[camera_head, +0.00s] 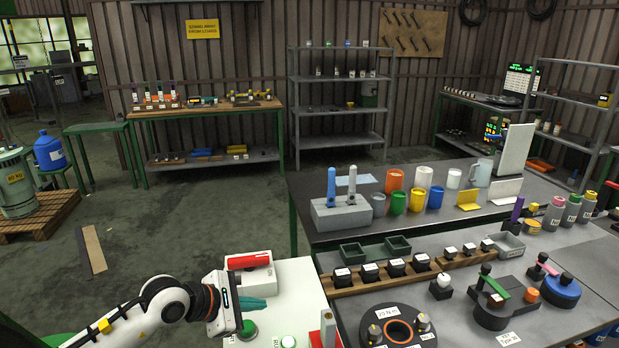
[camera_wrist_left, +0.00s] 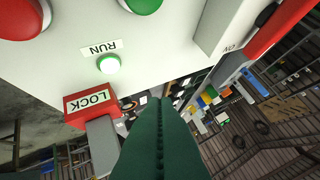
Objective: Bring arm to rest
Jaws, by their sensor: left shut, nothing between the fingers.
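My left gripper (camera_head: 264,303) is over the white control panel (camera_head: 298,274) in the head view. Its green fingers are closed together and hold nothing. In the left wrist view the shut fingers (camera_wrist_left: 160,103) point past the panel's edge, apart from the buttons. The panel carries a green button (camera_head: 248,330), a pale green RUN button (camera_wrist_left: 108,64), a red LOCK part (camera_wrist_left: 90,105), a red button (camera_wrist_left: 18,16) and a red-handled switch (camera_head: 250,262). My right gripper is not in view.
Right of the panel, a grey workbench (camera_head: 455,315) holds a dark round fixture (camera_head: 368,328), black blocks on a wooden rail (camera_head: 358,286) and several small devices. Behind it, a dark table holds colored cups and a grey block (camera_head: 341,215). Open floor (camera_head: 160,230) lies behind my left arm.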

